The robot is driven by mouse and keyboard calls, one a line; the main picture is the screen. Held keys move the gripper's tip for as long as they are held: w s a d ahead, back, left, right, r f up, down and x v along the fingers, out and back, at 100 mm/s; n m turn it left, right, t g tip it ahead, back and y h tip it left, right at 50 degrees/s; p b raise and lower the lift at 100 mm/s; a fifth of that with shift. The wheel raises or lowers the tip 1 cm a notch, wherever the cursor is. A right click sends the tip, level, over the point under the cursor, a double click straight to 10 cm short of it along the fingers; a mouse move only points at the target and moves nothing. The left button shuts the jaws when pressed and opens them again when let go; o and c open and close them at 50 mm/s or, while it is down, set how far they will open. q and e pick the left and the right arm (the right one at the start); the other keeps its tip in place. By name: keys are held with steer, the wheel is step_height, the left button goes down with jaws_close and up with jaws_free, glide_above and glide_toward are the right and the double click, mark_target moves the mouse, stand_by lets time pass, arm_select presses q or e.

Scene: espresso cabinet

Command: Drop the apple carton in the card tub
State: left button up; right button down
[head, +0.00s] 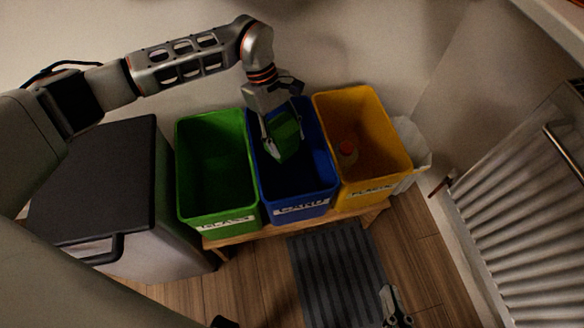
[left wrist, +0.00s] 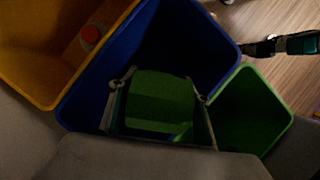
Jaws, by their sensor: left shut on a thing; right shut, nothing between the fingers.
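My left gripper (head: 283,146) points down inside the mouth of the blue tub (head: 305,212), shut on a green carton, which I take as the apple carton (head: 285,128). In the left wrist view the carton (left wrist: 160,98) sits between the two fingers, with the blue tub's walls (left wrist: 95,82) around it. The blue tub's front label is hard to read; it stands between the other two tubs and I take it as the card tub. Its floor is dark. My right gripper (head: 393,308) is shut and empty, low over the floor at the bottom right.
A green tub (head: 230,223) labelled glass stands left of the blue one. A yellow tub (head: 372,192) labelled plastic stands right, with a red-capped item (head: 347,152) inside. All stand on a wooden bench (head: 285,227). A dark-lidded bin (head: 100,175) is at left, a radiator (head: 525,200) at right.

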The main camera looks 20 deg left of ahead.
arm_select(q)
steer(key=shift+f, duration=0.5)
arm_select(e)
steer(key=shift+a, duration=0.3)
arm_select(q)
steer(key=shift+r, duration=0.1)
steer(key=o, duration=1.2)
arm_select(e)
steer(key=shift+s, duration=0.1)
arm_select(q)
steer(key=v, duration=1.2)
steer(key=shift+d, duration=0.1)
